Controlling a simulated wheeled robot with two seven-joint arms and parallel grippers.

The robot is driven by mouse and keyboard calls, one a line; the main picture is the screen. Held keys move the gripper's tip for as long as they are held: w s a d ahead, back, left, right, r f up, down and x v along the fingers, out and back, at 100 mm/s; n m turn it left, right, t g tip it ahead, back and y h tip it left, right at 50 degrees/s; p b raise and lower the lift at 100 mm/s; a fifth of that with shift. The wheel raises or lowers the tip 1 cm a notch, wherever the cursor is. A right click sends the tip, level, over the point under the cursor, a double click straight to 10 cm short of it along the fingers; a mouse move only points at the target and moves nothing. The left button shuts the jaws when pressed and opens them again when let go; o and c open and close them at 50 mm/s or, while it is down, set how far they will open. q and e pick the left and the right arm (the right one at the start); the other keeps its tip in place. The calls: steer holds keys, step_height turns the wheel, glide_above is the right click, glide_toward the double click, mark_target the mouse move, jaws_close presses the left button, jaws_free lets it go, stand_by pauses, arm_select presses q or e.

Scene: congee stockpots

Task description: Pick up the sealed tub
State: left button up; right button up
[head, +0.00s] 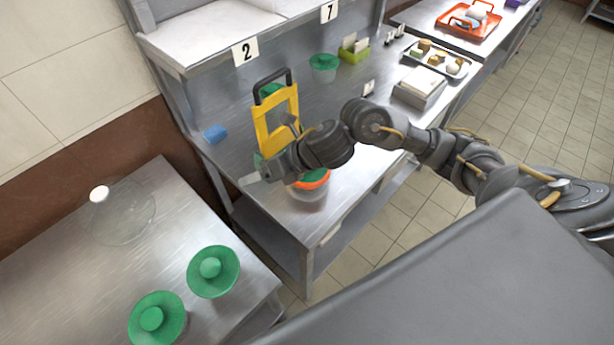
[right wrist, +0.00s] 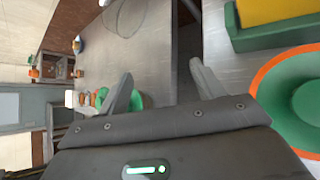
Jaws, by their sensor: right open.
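A clear tub (head: 310,194) with a green lid and an orange ring around it stands near the front edge of the steel counter, partly hidden behind my right arm. Its lid (right wrist: 300,95) fills the right side of the right wrist view, beside the fingers and not between them. My right gripper (head: 254,177) is open and empty, just left of this tub; its spread fingers show in the right wrist view (right wrist: 163,88). A second tub (head: 323,72) with a plain green lid stands farther back. My left gripper is not in view.
A yellow carrier (head: 276,124) with a black handle stands close behind the gripper. A blue item (head: 215,133) lies left of it. The left table holds two green lids (head: 213,271) and a clear dome (head: 122,212). A gap separates the tables.

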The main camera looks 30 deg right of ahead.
steer(key=d+r+n+g+h, duration=0.2)
steer(key=d+n, duration=0.3)
steer(key=d, duration=0.4)
steer(key=d+r+n+g+h, duration=0.2)
steer(key=d+r+n+h, duration=0.15)
steer(key=d, duration=0.55)
glide_toward(308, 175)
steer(key=w, duration=0.1)
steer(key=w+d+y, duration=0.1)
steer(key=shift+w+f+n, duration=0.25)
steer(key=shift+w+n, duration=0.1)
steer(key=shift+a+f+p, duration=0.25)
steer(key=shift+f+p, duration=0.25)
steer(key=shift+p, duration=0.05)
steer(key=x, duration=0.1)
steer(key=p+x, duration=0.1)
steer(key=x, duration=0.1)
steer(key=shift+w+f, duration=0.25)
steer(key=shift+f, duration=0.35)
steer(key=shift+c, duration=0.5)
steer(key=shift+w+r, duration=0.1)
jaws_close()
